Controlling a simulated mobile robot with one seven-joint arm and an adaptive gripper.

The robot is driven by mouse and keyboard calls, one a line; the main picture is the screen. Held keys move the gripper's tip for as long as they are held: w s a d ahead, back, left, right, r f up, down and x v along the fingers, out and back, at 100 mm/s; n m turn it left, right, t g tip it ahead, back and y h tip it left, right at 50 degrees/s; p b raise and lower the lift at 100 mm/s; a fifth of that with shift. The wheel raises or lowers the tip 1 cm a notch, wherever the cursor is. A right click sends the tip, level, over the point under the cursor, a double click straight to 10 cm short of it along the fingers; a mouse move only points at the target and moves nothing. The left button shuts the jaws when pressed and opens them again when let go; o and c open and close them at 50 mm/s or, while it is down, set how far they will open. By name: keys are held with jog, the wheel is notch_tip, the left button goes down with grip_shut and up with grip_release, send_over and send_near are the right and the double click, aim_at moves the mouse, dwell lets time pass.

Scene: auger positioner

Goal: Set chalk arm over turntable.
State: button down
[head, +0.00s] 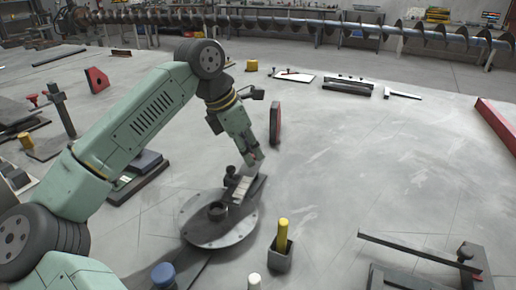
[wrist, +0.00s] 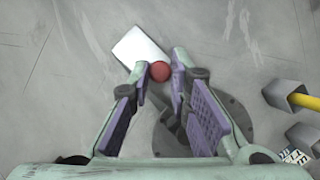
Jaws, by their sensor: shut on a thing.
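My gripper (head: 254,160) is low over the far right edge of the round grey turntable (head: 196,230). In the wrist view my gripper (wrist: 161,68) has its fingertips on both sides of a red round knob (wrist: 158,73) and is shut on it. A pale flat plate (wrist: 136,46) lies just beyond the knob. The turntable's dark disc (wrist: 238,118) shows partly behind the right finger. A dark arm piece with a pale block (head: 242,189) reaches over the disc beside the hub (head: 217,209). I cannot tell how the knob joins it.
A dark square cup (head: 280,259) with a yellow stick (head: 282,234) stands right of the turntable. A blue-capped post (head: 163,274) and a white-topped post (head: 254,281) are in front. A red upright piece (head: 275,122) stands behind my gripper.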

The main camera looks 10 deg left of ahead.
jog(key=shift+a+m+g, duration=0.25)
jog(key=shift+m+g, duration=0.05)
jog(key=shift+m, duration=0.4)
jog(key=c, duration=1.5)
grip_release()
jog(key=v, duration=1.2)
jog(key=shift+a, duration=0.2)
jog(key=shift+f, duration=0.15)
